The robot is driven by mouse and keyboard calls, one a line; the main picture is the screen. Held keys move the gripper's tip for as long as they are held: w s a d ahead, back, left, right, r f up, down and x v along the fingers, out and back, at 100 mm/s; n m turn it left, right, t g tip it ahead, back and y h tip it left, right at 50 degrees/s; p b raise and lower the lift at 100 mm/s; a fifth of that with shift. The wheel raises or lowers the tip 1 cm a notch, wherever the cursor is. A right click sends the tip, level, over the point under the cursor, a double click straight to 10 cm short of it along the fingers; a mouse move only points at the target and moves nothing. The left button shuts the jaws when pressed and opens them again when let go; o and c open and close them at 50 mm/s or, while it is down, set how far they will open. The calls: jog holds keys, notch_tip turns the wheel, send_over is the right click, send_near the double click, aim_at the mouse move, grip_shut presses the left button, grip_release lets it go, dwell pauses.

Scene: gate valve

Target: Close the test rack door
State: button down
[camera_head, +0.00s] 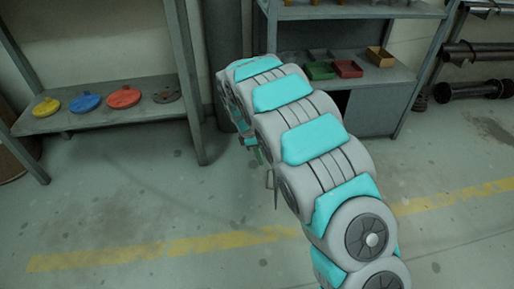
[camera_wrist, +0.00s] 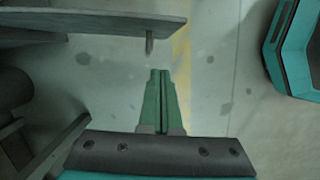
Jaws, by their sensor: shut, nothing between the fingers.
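My gripper (camera_wrist: 160,74) shows in the wrist view with its green fingers together and nothing between them. A grey flat panel (camera_wrist: 90,22), which looks like the test rack door seen nearly edge-on, crosses the upper left of that view. A short dark peg, likely its handle (camera_wrist: 149,42), sticks out near the panel's right end, just beyond and left of the fingertips, with a visible gap. In the head view the test rack (camera_head: 380,108) stands behind my arm with a dark opening in its lower front. My arm hides most of the door and my gripper there.
A grey shelf (camera_head: 100,118) with yellow, blue and red discs stands at the left. Small green, red and yellow bins sit on the rack's top. Dark pipes (camera_head: 480,88) lie at the far right. The floor with its yellow line (camera_head: 215,241) is clear.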

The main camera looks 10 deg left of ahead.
jog(key=shift+w+d+f, duration=0.1)
jog(key=shift+d+f, duration=0.15)
jog(key=shift+d, duration=0.5)
jog(key=shift+w+d+f, duration=0.1)
jog(key=shift+d+f, duration=0.1)
jog(key=shift+d, duration=0.5)
jog(key=shift+w+d+f, duration=0.1)
jog(key=shift+d+f, duration=0.15)
jog(key=shift+d, duration=0.5)
